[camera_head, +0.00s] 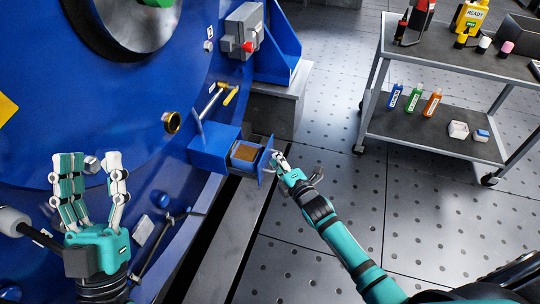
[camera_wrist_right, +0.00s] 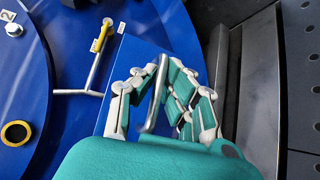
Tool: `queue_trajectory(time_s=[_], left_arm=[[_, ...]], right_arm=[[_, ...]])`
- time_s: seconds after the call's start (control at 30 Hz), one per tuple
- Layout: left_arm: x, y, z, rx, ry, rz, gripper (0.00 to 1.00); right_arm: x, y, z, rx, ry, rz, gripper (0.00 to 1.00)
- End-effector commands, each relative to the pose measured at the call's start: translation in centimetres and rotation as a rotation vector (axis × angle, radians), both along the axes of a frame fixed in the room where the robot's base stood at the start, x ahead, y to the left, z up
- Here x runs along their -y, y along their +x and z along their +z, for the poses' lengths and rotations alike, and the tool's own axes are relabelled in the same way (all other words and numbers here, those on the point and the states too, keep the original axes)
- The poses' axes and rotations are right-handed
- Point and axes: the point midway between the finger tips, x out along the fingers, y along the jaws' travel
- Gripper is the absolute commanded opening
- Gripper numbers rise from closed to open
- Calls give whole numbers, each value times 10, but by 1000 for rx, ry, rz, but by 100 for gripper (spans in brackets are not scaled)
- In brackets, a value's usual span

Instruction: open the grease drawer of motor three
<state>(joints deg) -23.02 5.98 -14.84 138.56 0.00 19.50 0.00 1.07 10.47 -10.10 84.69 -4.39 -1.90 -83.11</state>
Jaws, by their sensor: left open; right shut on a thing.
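The grease drawer (camera_head: 267,158) sticks out of its blue housing (camera_head: 212,150) on the side of the big blue motor (camera_head: 130,120). It stands partly out, and brown grease (camera_head: 245,152) shows inside it. My right gripper (camera_head: 279,160) is shut on the drawer's handle at its front. In the right wrist view, the fingers (camera_wrist_right: 155,72) close around the grey handle bar (camera_wrist_right: 153,98); part of the grip is hidden by the hand. My left gripper (camera_head: 90,165) is open and empty, fingers up, in front of the motor's lower left.
A yellow-handled lever (camera_head: 230,96) and a brass ring (camera_head: 172,122) are near the drawer. A grey box with a red knob (camera_head: 248,46) is above. A two-shelf cart (camera_head: 440,140) with bottles stands at right. The floor between is clear.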

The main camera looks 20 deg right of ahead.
Motion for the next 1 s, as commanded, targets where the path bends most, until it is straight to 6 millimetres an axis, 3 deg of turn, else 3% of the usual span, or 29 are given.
queue_trajectory(time_s=[0.23,0.57,0.6,0.77,1.0], left_arm=[[2,23,-26,-194,56,10,48],[2,24,-29,-211,62,11,48],[2,24,-29,-210,62,11,48],[2,24,-29,-209,61,11,48],[2,24,-29,-209,61,11,48]], right_arm=[[13,-9,3,4,-2,2,0],[14,-9,3,6,-2,2,0],[14,-9,3,6,-2,2,9],[14,-9,2,5,-1,2,30],[14,-10,1,2,-1,1,32]])
